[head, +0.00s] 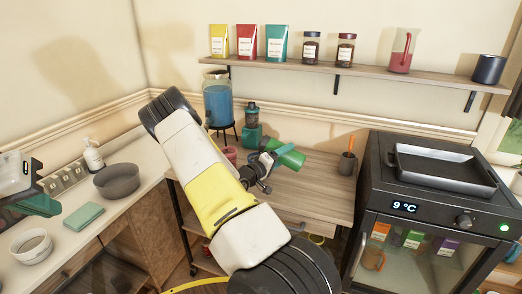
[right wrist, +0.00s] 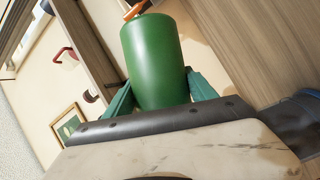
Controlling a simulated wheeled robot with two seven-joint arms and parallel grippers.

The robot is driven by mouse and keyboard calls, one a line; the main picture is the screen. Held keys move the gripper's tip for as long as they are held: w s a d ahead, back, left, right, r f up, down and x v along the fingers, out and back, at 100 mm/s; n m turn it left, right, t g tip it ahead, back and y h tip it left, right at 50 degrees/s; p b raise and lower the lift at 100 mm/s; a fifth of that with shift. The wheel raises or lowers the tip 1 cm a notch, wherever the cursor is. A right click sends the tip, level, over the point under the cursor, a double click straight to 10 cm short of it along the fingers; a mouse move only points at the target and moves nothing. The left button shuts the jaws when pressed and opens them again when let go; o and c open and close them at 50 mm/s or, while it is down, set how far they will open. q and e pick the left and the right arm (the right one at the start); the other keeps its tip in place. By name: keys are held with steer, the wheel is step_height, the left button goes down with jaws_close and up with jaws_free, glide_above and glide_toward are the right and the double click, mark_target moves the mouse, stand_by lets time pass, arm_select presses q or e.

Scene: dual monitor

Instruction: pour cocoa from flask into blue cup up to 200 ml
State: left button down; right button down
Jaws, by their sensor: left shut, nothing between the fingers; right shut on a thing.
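A green cylindrical flask (head: 290,156) is held by my right gripper (head: 270,161) above the wooden table. It lies tilted far over in the head view; its mouth and contents cannot be made out. In the right wrist view the flask (right wrist: 153,60) sits between the teal fingers of the right gripper (right wrist: 160,95). A dark blue cup (head: 488,69) stands on the wall shelf at the far right. A red cup (head: 230,154) is partly hidden behind my right arm. My left gripper (head: 38,204) is shut and empty at the left edge, above the counter.
A grey bowl (head: 116,181) sits on the left counter.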

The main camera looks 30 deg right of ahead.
steer(key=shift+r+n, duration=0.4)
steer(key=shift+r, duration=0.1)
stand_by(2.2)
steer(key=shift+f, duration=0.1)
